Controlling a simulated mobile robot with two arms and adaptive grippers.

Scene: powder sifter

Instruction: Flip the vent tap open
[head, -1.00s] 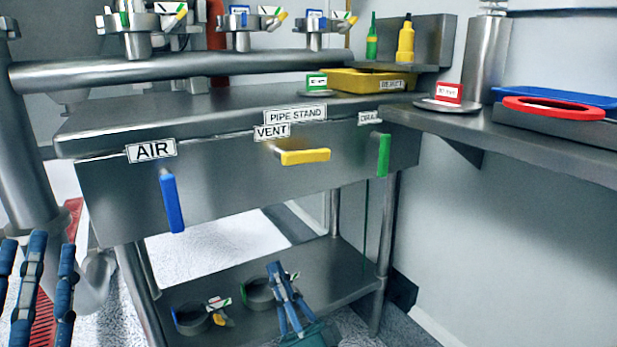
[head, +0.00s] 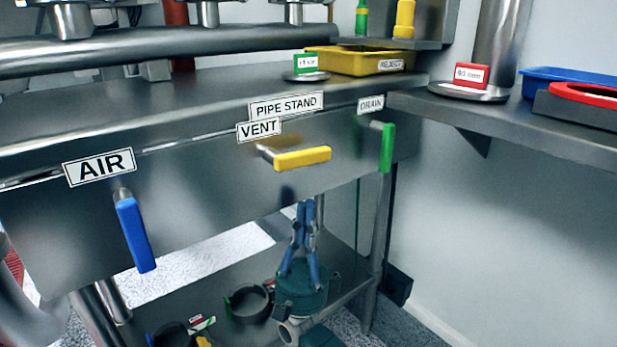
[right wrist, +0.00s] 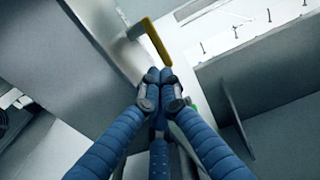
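The vent tap (head: 303,158) has a yellow handle lying horizontal, pointing right, on the steel front panel under the VENT label (head: 259,130). It also shows in the right wrist view (right wrist: 156,42), just past the fingertips. My right gripper (head: 306,207) is below the yellow handle in the head view, fingers pointing up. Its blue fingertips (right wrist: 159,76) are together with nothing seen between them. In the head view there is a gap between the tips and the handle. My left gripper is not in view.
The blue AIR tap (head: 136,234) hangs down at the left. The green DRAIN tap (head: 387,147) hangs down right of the yellow handle. Black rings (head: 246,304) lie on the lower shelf. A side shelf (head: 500,128) juts out at the right.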

